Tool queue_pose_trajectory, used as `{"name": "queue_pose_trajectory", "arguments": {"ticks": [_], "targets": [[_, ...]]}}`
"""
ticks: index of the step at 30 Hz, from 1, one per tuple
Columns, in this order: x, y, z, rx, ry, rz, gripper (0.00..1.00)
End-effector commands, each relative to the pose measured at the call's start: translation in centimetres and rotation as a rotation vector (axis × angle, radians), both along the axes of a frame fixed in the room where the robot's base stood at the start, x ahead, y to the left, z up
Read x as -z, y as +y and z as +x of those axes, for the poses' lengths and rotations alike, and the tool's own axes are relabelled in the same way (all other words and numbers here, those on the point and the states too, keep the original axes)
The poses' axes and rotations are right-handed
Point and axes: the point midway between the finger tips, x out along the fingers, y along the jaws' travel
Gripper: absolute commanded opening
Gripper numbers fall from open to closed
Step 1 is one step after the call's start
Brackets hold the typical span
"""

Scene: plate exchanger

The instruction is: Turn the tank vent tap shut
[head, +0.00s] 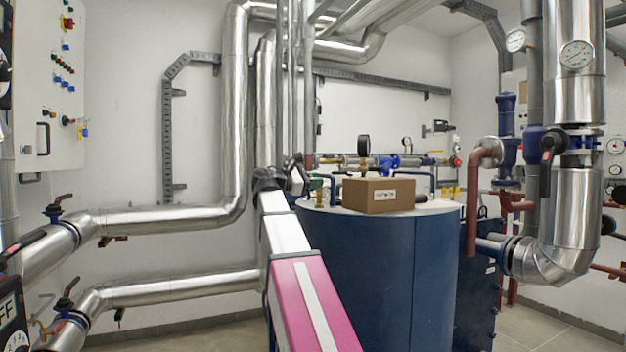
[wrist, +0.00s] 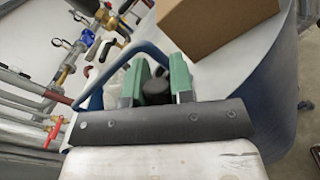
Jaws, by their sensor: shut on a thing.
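The blue tank (head: 375,270) with its pale top stands in the middle of the head view. My gripper (head: 305,184) is at the left edge of the tank top. In the wrist view its two green fingers (wrist: 157,74) sit on either side of a dark rounded piece (wrist: 156,91), which looks like the handle of the tank vent tap. The gripper is shut on it. The fingers and the dark plate below them hide most of the tap, so its turn angle cannot be told.
A cardboard box (head: 378,195) sits on the tank top, just right of my gripper; the wrist view also shows it close by (wrist: 215,22). Pipes with a red-handled valve (wrist: 53,130) lie left in the wrist view.

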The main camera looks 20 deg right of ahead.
Motion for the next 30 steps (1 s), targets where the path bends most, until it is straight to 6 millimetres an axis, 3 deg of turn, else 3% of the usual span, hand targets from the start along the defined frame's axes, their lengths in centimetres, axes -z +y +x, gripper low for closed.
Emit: {"name": "queue_pose_trajectory", "arguments": {"ticks": [15,30], "targets": [[2.7,-0.1,-2.6,0.001,-0.490,0.017,0.00],[5.3,-0.1,-3.4,0.002,-0.885,0.031,0.00]]}}
